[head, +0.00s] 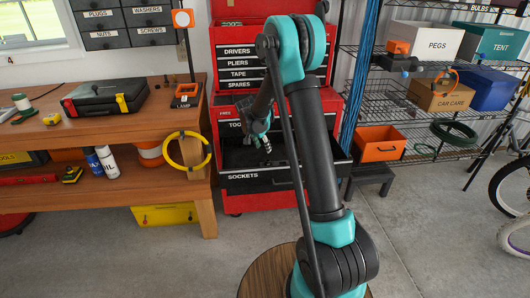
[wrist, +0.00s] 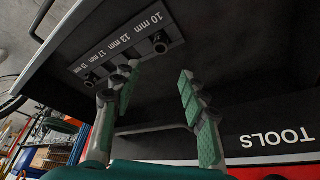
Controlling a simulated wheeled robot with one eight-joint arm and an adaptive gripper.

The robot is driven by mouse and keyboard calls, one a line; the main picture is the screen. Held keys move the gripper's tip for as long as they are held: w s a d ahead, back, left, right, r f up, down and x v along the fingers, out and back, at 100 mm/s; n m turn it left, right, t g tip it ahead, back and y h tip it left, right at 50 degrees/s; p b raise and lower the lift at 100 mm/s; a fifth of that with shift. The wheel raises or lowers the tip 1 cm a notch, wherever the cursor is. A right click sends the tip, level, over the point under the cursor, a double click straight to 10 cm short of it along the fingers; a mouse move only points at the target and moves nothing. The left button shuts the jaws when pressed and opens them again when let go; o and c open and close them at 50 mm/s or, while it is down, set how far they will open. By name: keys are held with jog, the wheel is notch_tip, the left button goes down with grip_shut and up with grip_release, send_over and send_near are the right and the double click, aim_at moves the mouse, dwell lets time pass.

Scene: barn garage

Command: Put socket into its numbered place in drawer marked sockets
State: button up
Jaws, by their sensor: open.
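In the wrist view my gripper (wrist: 158,85) is open, with no socket between the fingers. A strip marked 10, 13, 17 and 19 mm (wrist: 120,42) lies in the dark drawer beyond the fingertips. A dark socket-like piece (wrist: 160,43) stands by the 10 mm mark and another (wrist: 90,79) by the 19 mm end. The left finger overlaps the middle of the row, so I cannot tell what stands there.
The TOOLS drawer front (wrist: 278,138) is close to the right finger in the wrist view. A wooden workbench (head: 205,130) stands left of the chest. A wire shelf (head: 385,100) and an orange bin (head: 380,146) are to the right. The floor in front is clear.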

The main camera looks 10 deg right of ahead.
jog(key=s+d+r+n+y, duration=0.1)
jog(key=s+d+r+n, duration=0.2)
jog(key=s, duration=0.6)
jog(key=s+d+r+n+y, duration=0.1)
jog(key=s+d+r, duration=0.3)
jog(key=s, duration=0.6)
jog(key=s+f+n+t+y, duration=0.1)
jog(key=s+n, duration=0.4)
jog(key=s, duration=1.4)
jog(key=shift+s, duration=0.3)
jog(key=shift+f, duration=0.1)
